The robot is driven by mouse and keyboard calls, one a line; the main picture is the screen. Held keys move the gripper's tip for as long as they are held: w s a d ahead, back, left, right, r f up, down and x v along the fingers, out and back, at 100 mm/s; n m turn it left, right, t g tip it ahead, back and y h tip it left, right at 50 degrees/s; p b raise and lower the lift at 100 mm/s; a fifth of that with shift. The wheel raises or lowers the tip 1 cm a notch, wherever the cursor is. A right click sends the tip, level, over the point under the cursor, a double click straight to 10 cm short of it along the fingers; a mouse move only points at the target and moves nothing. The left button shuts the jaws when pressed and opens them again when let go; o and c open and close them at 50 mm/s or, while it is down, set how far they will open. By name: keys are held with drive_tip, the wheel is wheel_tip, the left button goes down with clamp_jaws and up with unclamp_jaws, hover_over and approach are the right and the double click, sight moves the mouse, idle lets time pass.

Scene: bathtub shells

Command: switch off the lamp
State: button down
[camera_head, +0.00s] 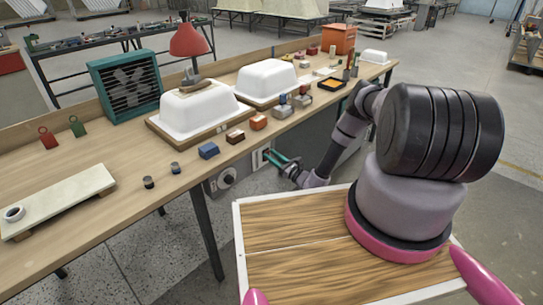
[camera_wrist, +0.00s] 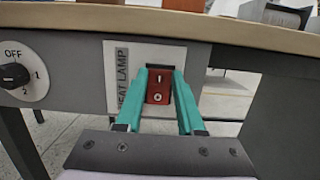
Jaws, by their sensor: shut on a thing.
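The lamp with a red shade (camera_head: 188,40) stands on the bench behind a white shell; whether it is lit I cannot tell. A small red switch (camera_wrist: 158,92) sits on a pale plate (camera_wrist: 112,60) under the bench's front edge. The plate's label reads "HEAT LAMP", its first letter partly hidden by a finger. My gripper (camera_head: 268,155) reaches the plate from the front. In the wrist view its teal fingers (camera_wrist: 160,82) lie on both sides of the red switch and are shut on it.
A dial (camera_wrist: 24,75) marked OFF, 1 and 2 sits left of the plate. The bench (camera_head: 110,160) carries white shells (camera_head: 200,105), a teal fan box (camera_head: 125,82) and several small coloured blocks (camera_head: 208,150). A dark bench leg (camera_head: 207,235) stands below.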

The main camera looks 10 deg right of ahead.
drive_tip(key=shift+f+t+y, duration=0.15)
drive_tip(key=shift+t+y, duration=0.25)
drive_tip(key=shift+t, duration=0.2)
drive_tip(key=c, duration=0.5)
unclamp_jaws()
drive_tip(key=v, duration=1.1)
